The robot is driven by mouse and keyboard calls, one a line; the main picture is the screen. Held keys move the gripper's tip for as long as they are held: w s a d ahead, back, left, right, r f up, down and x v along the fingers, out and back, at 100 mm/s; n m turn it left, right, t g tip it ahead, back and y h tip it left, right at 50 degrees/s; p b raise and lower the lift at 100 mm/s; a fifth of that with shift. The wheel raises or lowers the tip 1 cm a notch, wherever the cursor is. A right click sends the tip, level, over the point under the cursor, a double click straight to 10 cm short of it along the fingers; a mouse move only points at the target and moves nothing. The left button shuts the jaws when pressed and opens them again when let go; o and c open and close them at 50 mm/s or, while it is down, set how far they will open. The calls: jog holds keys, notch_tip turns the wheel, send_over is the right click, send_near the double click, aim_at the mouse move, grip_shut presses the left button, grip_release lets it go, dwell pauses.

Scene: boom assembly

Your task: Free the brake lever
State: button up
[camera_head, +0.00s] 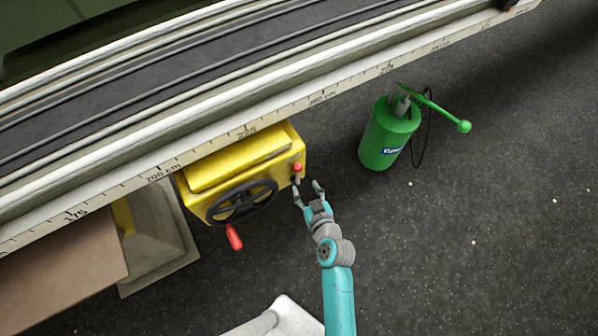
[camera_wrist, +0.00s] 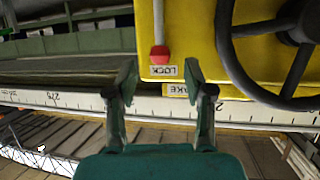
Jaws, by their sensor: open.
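The brake lever, a thin grey rod with a red knob (camera_head: 297,167), is on the right end of the yellow box (camera_head: 240,160). In the wrist view its red knob (camera_wrist: 159,54) hangs beside a label reading LOCK (camera_wrist: 163,71). A second label (camera_wrist: 183,90), partly hidden by a finger, shows the letters AKE. My gripper (camera_head: 307,189) is open and empty, close to the lever. In the wrist view my gripper's fingertips (camera_wrist: 161,72) stand to either side of the knob's line, with the knob seen between and just above them, apparently not touched.
A black handwheel (camera_head: 243,202) with a red handle (camera_head: 234,237) is on the box, left of the lever; it shows at right in the wrist view (camera_wrist: 232,62). A measuring rail (camera_head: 200,152) runs behind. A green canister (camera_head: 385,135) stands right; floor between is clear.

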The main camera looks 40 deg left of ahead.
aim_at(298, 175)
jog(key=x, duration=0.8)
jog(key=shift+w+a+f, duration=0.1)
jog(key=shift+a+f, duration=0.05)
jog(key=shift+a, duration=0.05)
grip_shut()
